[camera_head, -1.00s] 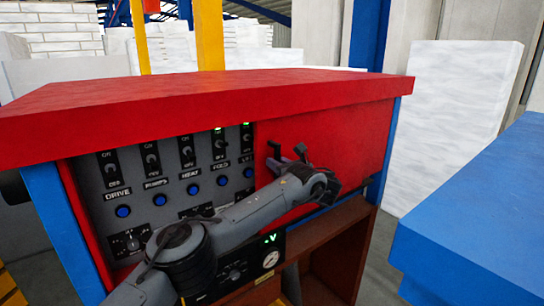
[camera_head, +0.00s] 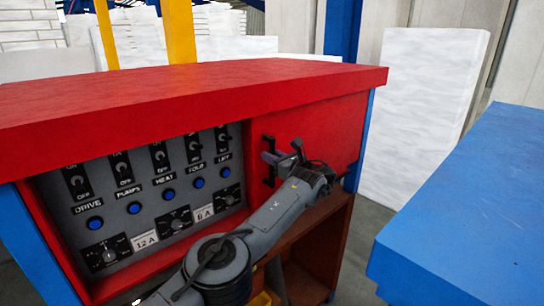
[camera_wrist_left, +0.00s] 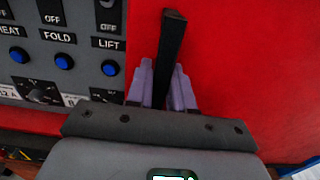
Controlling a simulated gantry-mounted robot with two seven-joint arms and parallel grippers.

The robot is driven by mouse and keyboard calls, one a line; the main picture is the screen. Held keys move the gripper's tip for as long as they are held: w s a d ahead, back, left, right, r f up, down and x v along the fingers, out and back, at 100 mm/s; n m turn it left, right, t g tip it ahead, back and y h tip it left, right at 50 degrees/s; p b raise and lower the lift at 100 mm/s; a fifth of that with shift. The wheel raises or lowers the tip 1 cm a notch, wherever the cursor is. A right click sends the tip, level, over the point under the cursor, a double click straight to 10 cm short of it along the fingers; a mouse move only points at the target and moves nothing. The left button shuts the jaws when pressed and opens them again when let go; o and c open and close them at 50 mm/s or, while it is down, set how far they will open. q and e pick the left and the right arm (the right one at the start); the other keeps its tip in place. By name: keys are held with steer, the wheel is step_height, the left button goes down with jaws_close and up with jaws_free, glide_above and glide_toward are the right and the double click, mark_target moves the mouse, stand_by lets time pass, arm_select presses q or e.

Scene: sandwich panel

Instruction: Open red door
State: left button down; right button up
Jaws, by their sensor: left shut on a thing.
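The red door (camera_head: 312,122) is a flat panel at the right end of the cabinet front, beside the switch panel. It looks shut, flush under the cabinet top. A black vertical handle (camera_head: 267,149) stands at its left side. My left gripper (camera_head: 281,157) is at this handle. In the left wrist view, the purple fingers of the left gripper (camera_wrist_left: 161,86) sit on both sides of the black handle (camera_wrist_left: 173,45), closed on it. The door also fills the right of that view (camera_wrist_left: 245,75). The arm hides part of the door's lower area. My right gripper is not in view.
The grey switch panel (camera_head: 148,200) with blue buttons lies left of the door. The red cabinet top (camera_head: 190,95) overhangs the front. A blue block or table (camera_head: 470,210) stands at the right, with a gap of floor between. A brown open shelf (camera_head: 335,235) is below.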

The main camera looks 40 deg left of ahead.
arm_select(q)
steer(key=shift+f, duration=0.1)
steer(key=c, duration=1.1)
jaws_free()
steer(key=shift+s+d+b, duration=0.35)
steer(key=shift+d+b, duration=0.5)
steer(key=shift+d, duration=0.9)
steer(key=shift+s+d+b, duration=0.35)
steer(key=shift+d+b, duration=0.55)
steer(key=shift+d, duration=0.9)
steer(key=shift+s+d+b, duration=0.35)
steer(key=shift+d+b, duration=0.5)
steer(key=shift+d, duration=0.9)
